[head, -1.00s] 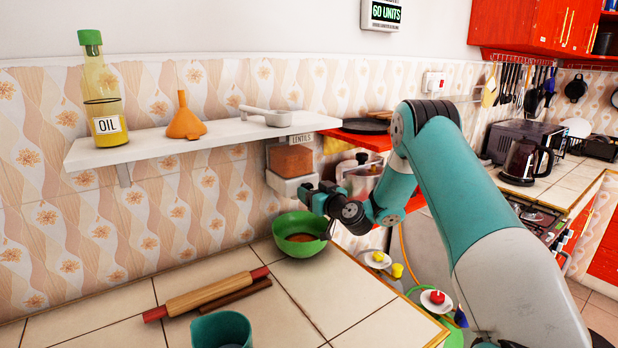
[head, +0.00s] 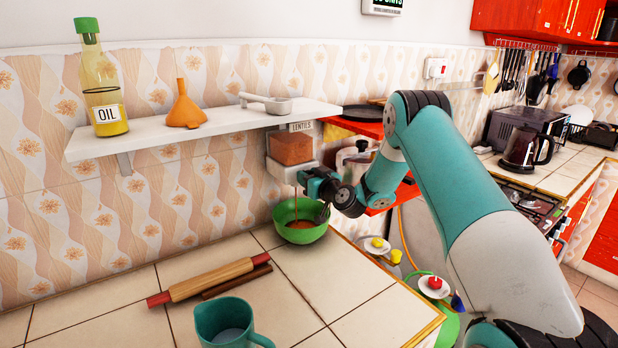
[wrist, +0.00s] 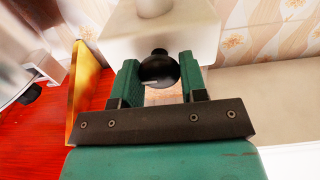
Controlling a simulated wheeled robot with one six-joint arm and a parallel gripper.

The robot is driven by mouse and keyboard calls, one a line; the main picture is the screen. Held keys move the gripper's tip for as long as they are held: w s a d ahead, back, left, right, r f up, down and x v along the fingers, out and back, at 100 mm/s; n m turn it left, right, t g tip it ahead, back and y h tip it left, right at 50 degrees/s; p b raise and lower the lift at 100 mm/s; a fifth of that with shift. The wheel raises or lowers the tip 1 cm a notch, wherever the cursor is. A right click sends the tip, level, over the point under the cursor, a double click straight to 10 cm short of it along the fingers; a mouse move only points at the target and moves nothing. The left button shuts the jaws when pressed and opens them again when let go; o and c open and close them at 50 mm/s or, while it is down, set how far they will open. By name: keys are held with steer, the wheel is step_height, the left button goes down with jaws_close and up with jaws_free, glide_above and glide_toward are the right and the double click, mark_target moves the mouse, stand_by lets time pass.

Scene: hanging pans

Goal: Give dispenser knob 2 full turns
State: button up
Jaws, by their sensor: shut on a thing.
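The lentil dispenser (head: 291,149) hangs under the white shelf, with a clear bin of orange lentils and a white lower body. Its round black knob (wrist: 158,70) shows in the wrist view, with a pale mark on its face. My gripper (wrist: 158,76) is shut on the knob, a green finger on each side. In the head view my gripper (head: 314,186) is at the dispenser's front and hides the knob. A thin orange-brown stream falls from the dispenser into the green bowl (head: 290,212) below, which holds some lentils.
The shelf (head: 225,122) carries an oil bottle (head: 100,85), an orange funnel (head: 184,108) and a grey scoop (head: 268,103). A rolling pin (head: 208,282) and a teal jug (head: 228,325) are on the tiled counter (head: 330,285). A red shelf (head: 377,205) stands close right of the dispenser.

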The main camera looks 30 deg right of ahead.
steer(key=shift+f+m, duration=0.1)
steer(key=shift+m, duration=0.2)
